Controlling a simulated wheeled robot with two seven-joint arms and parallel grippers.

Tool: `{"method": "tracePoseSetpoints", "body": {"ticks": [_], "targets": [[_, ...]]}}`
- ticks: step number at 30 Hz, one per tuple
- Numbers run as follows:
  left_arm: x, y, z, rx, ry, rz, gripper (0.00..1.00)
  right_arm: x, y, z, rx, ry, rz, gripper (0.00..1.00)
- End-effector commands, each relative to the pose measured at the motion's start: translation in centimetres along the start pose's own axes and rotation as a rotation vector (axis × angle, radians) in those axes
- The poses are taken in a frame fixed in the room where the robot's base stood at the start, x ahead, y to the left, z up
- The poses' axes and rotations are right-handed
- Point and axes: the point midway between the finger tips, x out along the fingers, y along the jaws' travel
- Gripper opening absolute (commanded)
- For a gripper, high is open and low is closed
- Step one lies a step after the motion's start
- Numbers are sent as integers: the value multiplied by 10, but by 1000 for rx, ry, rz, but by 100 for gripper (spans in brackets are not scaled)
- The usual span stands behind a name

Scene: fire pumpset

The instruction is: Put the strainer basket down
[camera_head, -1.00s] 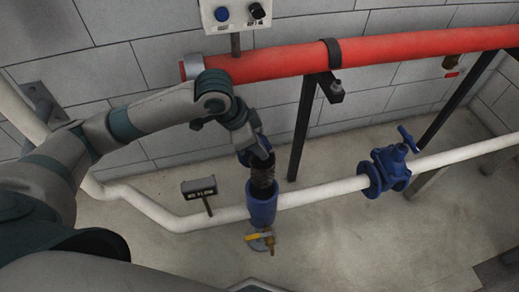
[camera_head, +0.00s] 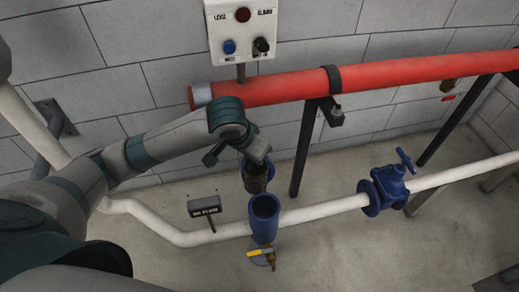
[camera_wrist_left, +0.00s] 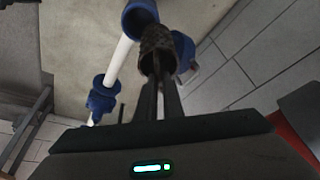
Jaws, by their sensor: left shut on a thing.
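The strainer basket (camera_head: 256,176) is a dark mesh cylinder, seen in the head view just above and left of the blue strainer housing (camera_head: 264,217). My left gripper (camera_wrist_left: 158,92) is shut on the basket's near rim in the wrist view, where the basket (camera_wrist_left: 157,42) shows its open end. The housing (camera_wrist_left: 139,17) stands with its mouth open, apart from the basket. Another blue part (camera_wrist_left: 184,50) shows behind the basket; I cannot tell whether it touches it. In the head view my left wrist partly hides the fingers. My right gripper is not in view.
A white pipe (camera_head: 335,206) runs past the housing to a blue valve (camera_head: 385,190). A yellow-handled drain valve (camera_head: 261,253) sits below the housing. A red pipe (camera_head: 390,73), black post (camera_head: 304,150) and small sign (camera_head: 204,205) stand close by. The front floor (camera_head: 370,255) is clear.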

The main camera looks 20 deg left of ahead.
Motion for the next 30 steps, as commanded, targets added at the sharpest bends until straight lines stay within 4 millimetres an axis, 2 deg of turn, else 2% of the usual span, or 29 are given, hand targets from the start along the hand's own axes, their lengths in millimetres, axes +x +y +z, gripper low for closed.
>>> {"method": "tracePoseSetpoints", "body": {"ticks": [1, 9, 30], "targets": [[-7, -2, -2, -59, 4, -20, 0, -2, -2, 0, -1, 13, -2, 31], [-13, -13, -4, -247, 23, -87, 0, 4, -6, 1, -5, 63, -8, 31], [-13, -14, -4, -260, 25, -91, 0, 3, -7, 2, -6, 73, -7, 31]]}}
